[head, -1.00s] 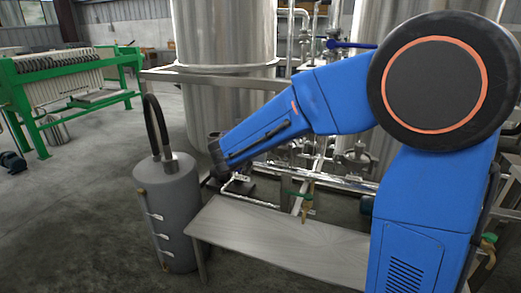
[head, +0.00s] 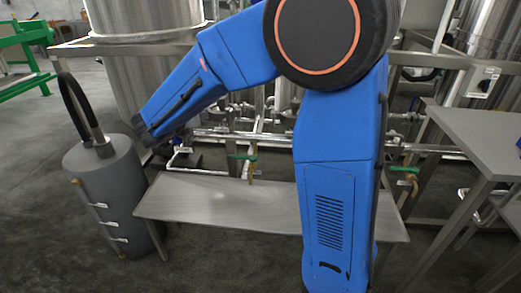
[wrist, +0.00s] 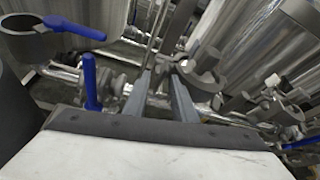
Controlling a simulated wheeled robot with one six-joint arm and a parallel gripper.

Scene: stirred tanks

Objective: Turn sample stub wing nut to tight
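My gripper (wrist: 160,75) points in among steel pipework in the wrist view. Its two grey fingers are apart, with nothing visible held between them. A grey clamp-like fitting (wrist: 203,68) on a pipe lies just beyond and to the right of the fingertips. I cannot make out for certain a wing nut on it or which pipe is the sample stub. In the head view my blue arm reaches left over the low pipework, and the gripper itself is hidden there.
Blue valve handles (wrist: 90,82) stand left of the fingers. In the head view, a grey cylinder (head: 105,190) with a black hose stands at left, a steel bench (head: 225,200) below the arm, large tanks (head: 145,65) behind and a grey table (head: 480,140) at right.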

